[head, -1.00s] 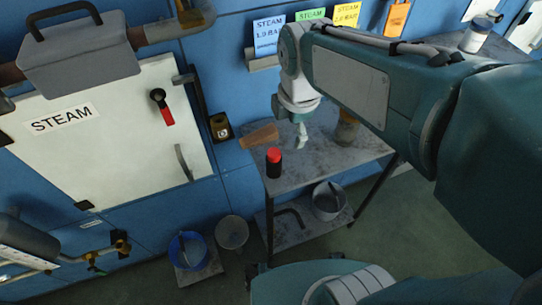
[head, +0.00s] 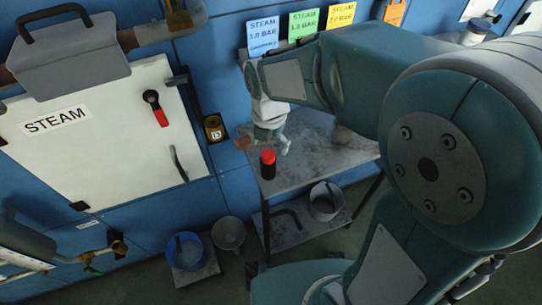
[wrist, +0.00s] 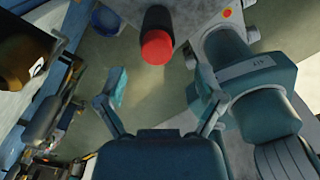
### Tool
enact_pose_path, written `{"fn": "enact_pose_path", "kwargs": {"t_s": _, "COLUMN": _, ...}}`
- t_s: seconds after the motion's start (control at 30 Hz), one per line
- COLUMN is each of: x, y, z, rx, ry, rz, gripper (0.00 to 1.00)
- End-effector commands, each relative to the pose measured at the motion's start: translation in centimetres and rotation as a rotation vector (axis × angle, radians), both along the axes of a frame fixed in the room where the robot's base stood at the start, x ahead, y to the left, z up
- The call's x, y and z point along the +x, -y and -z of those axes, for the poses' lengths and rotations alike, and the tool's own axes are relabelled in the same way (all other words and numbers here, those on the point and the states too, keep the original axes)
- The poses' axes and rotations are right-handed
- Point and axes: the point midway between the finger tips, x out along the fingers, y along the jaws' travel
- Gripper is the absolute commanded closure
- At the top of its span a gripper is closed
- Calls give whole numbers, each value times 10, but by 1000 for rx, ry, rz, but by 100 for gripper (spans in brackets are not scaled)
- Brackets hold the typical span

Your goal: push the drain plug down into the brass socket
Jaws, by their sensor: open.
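A black cylinder with a red top (head: 268,164) stands upright near the front left corner of the grey table; it may be the drain plug, though I cannot be sure. In the wrist view its red top (wrist: 156,47) shows ahead of my fingers, between their lines, not touched. My gripper (head: 275,143) is just behind it in the head view; in the wrist view my gripper (wrist: 161,89) is open and empty. I cannot identify the brass socket surely.
The grey table (head: 310,165) has bare room to the right of the cylinder. A brown block (head: 243,142) is partly hidden behind my gripper. A brass-and-black fixture (head: 214,128) is on the blue wall. A blue bucket (head: 186,251) and a grey bucket (head: 229,233) stand below.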

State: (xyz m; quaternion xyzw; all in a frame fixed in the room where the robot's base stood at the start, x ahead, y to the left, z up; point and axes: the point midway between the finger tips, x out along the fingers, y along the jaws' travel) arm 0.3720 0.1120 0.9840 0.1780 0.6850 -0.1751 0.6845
Motion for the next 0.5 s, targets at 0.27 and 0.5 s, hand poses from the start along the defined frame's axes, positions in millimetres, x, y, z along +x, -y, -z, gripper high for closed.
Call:
{"fn": "enact_pose_path", "kwargs": {"t_s": 0.27, "x": 2, "y": 4, "z": 40, "rx": 0, "ry": -4, "rz": 0, "gripper": 13}}
{"fn": "enact_pose_path", "kwargs": {"t_s": 0.5, "x": 2, "y": 6, "z": 44, "rx": 3, "ry": -1, "rz": 1, "gripper": 13}}
